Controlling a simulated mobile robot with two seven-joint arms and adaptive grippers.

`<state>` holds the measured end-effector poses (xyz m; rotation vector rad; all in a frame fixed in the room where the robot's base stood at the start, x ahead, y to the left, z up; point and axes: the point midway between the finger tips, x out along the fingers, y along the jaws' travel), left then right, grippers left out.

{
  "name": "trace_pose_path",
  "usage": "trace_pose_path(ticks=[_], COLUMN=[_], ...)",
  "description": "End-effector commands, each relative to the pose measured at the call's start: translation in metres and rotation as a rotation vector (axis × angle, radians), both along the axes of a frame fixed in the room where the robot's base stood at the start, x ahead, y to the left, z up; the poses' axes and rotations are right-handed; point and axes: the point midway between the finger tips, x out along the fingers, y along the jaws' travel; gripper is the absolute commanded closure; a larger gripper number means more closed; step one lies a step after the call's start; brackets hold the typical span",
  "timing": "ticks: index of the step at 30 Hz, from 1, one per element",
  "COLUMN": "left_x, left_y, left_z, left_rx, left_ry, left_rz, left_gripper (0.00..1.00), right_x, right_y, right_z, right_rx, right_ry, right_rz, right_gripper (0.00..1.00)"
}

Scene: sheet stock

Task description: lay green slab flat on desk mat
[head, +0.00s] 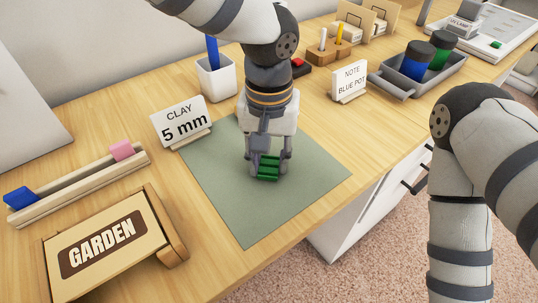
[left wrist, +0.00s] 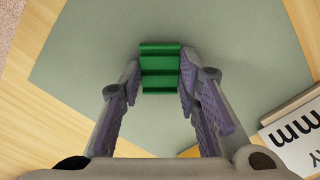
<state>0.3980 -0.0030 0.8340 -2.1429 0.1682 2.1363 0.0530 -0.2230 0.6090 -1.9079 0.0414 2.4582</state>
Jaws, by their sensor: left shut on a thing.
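The green slab (head: 267,173) is a small ridged block. My left gripper (head: 268,160) points down over the desk mat (head: 225,205) and is shut on the slab, with one finger on each side. In the left wrist view the slab (left wrist: 160,68) shows between the fingertips (left wrist: 160,82), with the grey-green mat (left wrist: 100,40) behind it. The slab is at or just above the mat; I cannot tell whether it touches. My right arm shows at the right edge of the head view, but its gripper is out of view.
A "CLAY 5 mm" sign (head: 181,122) stands at the mat's back left edge, near a white pen cup (head: 217,80). A "GARDEN" box (head: 105,245) and a wooden rail (head: 80,185) lie left. A grey tray (head: 405,85) with jars stands back right. The mat's front is clear.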

Motion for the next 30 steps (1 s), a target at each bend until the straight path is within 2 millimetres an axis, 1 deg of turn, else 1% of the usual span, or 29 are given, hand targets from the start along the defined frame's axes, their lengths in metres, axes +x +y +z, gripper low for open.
trace_pose_path(ticks=[2,3,4,5,13,15,17,24,27,30], left_x=[0.0,0.0,0.0,0.0,0.0,0.0,0.001,0.001,0.0,0.0], left_y=[0.0,0.0,0.0,0.0,0.0,0.0,0.0,0.0,0.0,0.0], left_z=[-0.003,-0.002,-0.002,-0.002,-0.002,0.003,0.015,0.082,0.103,0.116], left_rx=[0.0,0.0,0.0,0.0,0.0,0.0,0.0,-0.002,-0.001,0.0], left_ry=[0.0,0.0,0.0,0.0,0.001,-0.001,-0.006,-0.01,-0.007,-0.003], left_rz=[-0.001,-0.001,-0.001,-0.001,0.0,0.001,0.0,0.001,0.0,0.001], left_gripper=[0.93,0.61,0.54,0.5,0.5,0.5,0.5,0.5,0.5,0.5], right_x=[0.0,0.0,0.0,0.0,0.0,0.0,0.002,0.008,0.01,0.01], right_y=[0.0,0.0,0.0,0.0,0.0,0.0,0.0,0.0,0.0,0.0], right_z=[0.0,0.0,0.0,0.0,0.0,0.0,0.002,0.008,0.009,0.01], right_rx=[0.0,0.0,0.0,0.0,0.0,0.0,0.0,0.0,0.0,0.001], right_ry=[-0.001,-0.001,-0.001,-0.001,0.0,0.0,-0.006,-0.03,-0.034,-0.036], right_rz=[0.0,0.0,0.0,0.0,0.0,0.0,0.0,0.0,0.0,0.0], right_gripper=[0.6,0.6,0.6,0.6,0.6,0.6,0.6,0.6,0.6,0.6])
